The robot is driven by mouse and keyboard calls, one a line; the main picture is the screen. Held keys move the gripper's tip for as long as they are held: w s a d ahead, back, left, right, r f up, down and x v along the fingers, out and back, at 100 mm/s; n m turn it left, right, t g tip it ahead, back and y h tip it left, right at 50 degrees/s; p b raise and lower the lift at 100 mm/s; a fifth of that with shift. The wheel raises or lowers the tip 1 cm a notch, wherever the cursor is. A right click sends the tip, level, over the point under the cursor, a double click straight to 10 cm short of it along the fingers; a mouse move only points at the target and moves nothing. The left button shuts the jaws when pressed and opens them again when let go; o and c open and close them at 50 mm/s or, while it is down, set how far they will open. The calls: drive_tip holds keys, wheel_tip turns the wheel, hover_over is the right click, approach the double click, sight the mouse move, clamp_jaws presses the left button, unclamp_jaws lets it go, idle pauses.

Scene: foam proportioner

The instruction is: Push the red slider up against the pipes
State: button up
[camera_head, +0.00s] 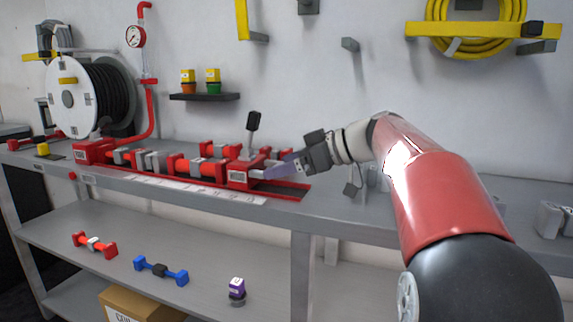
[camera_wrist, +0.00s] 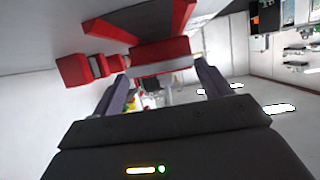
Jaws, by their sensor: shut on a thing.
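The red slider (camera_head: 238,178) is a block with a pale label, at the right end of a red rail (camera_head: 290,191) on the bench. The row of red and grey pipes (camera_head: 197,168) lies just left of it. From this angle I cannot tell whether slider and pipes touch. My gripper (camera_head: 268,171) reaches in from the right, its fingers at the slider's right side. In the wrist view, the slider (camera_wrist: 160,54) is a red block with a grey band between my fingertips (camera_wrist: 160,66). My gripper is shut on it, though the fingers partly hide the contact.
A lever with a black handle (camera_head: 253,121) stands up behind the slider. A hose reel (camera_head: 80,92) stands at the left, and a small shelf (camera_head: 203,97) is on the wall. The lower shelf (camera_head: 200,262) holds spare pipe pieces.

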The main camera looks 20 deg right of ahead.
sight(252, 160)
drive_tip(key=w+a, duration=0.1)
drive_tip(key=w+a+b, duration=0.1)
drive_tip(key=a, duration=0.1)
drive_tip(key=w+a, duration=0.1)
drive_tip(key=a, duration=0.1)
drive_tip(key=shift+w, duration=0.35)
drive_tip(key=shift+a+r, duration=0.15)
drive_tip(key=shift+a, duration=0.05)
drive_tip(key=o, duration=1.1)
drive_tip(key=shift+w+a, duration=0.15)
drive_tip(key=shift+o, duration=0.9)
drive_tip(key=shift+w+a, duration=0.1)
drive_tip(key=shift+a, duration=0.1)
drive_tip(key=shift+o, duration=0.5)
drive_tip(key=shift+s+d, duration=0.25)
drive_tip(key=shift+d, duration=0.35)
drive_tip(key=v, duration=0.6)
drive_tip(key=shift+s+d+r+b, duration=0.15)
drive_tip(key=shift+s+d+b, duration=0.15)
drive_tip(key=shift+b, duration=0.1)
drive_tip(key=shift+a, duration=0.1)
